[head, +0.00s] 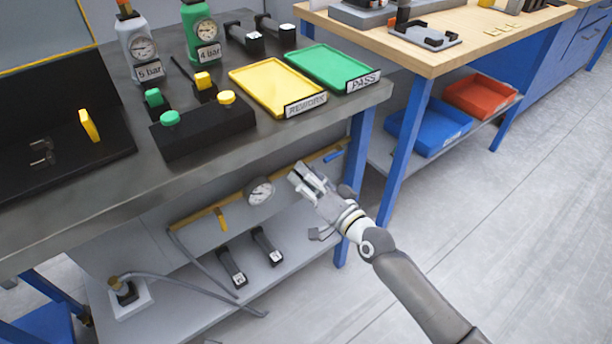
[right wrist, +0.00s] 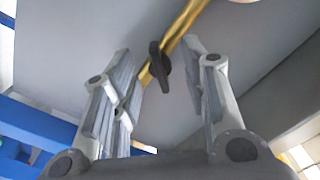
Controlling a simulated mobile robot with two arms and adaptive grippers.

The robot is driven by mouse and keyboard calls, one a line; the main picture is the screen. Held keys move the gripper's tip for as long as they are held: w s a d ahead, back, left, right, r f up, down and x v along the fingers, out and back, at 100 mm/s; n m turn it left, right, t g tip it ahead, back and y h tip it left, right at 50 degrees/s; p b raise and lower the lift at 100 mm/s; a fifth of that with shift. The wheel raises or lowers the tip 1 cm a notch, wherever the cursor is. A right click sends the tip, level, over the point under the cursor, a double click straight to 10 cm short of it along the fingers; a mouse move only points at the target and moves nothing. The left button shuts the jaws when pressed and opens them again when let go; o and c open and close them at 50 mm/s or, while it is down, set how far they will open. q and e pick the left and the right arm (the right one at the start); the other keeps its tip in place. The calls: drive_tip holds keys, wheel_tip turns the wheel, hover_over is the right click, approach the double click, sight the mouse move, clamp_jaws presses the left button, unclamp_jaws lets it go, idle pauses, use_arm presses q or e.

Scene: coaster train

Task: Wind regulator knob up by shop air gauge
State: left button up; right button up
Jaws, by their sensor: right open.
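The shop air gauge (head: 259,191), round with a white face, sits on a brass pipe (head: 192,218) under the bench. The brass pipe (right wrist: 190,18) also crosses the right wrist view diagonally. A dark knob (right wrist: 160,66), which looks like the regulator knob, sits on it. My right gripper (head: 303,180) is to the right of the gauge, below the bench edge. In the right wrist view my right gripper (right wrist: 158,60) is open, with the dark knob appearing between its fingers; contact cannot be told. The knob is not clear in the head view. My left gripper is out of view.
The bench top (head: 215,150) overhangs the pipe, with a blue leg (head: 355,180) at the right. A yellow lever (head: 221,220) is left of the gauge. Floor at right is clear.

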drive_tip(key=v, duration=1.1)
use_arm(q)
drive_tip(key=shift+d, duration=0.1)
use_arm(e)
drive_tip(key=shift+s+d, duration=0.1)
